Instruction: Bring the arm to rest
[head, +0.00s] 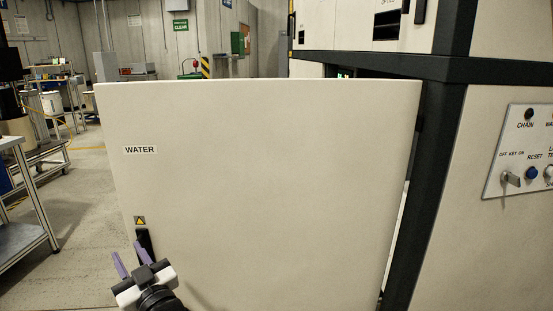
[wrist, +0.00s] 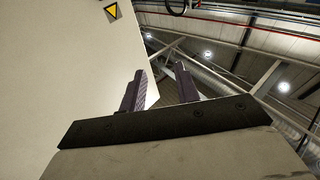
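My gripper (head: 129,257) is low in the head view, in front of the lower left part of a cream door labelled WATER (head: 270,170). Its two purple fingers stand apart with nothing between them. In the wrist view my gripper (wrist: 162,78) also shows spread, empty fingers, with the ceiling behind them. The door (wrist: 60,70) fills the left of that view. A black handle (head: 145,243) on the door shows just behind the fingers, partly hidden; I cannot tell whether they touch.
The door stands swung out from a cream and black machine (head: 445,150) on the right. A control panel (head: 520,152) with a key switch and buttons is at far right. A metal bench (head: 22,185) stands at left, with free floor (head: 85,220) between it and the door.

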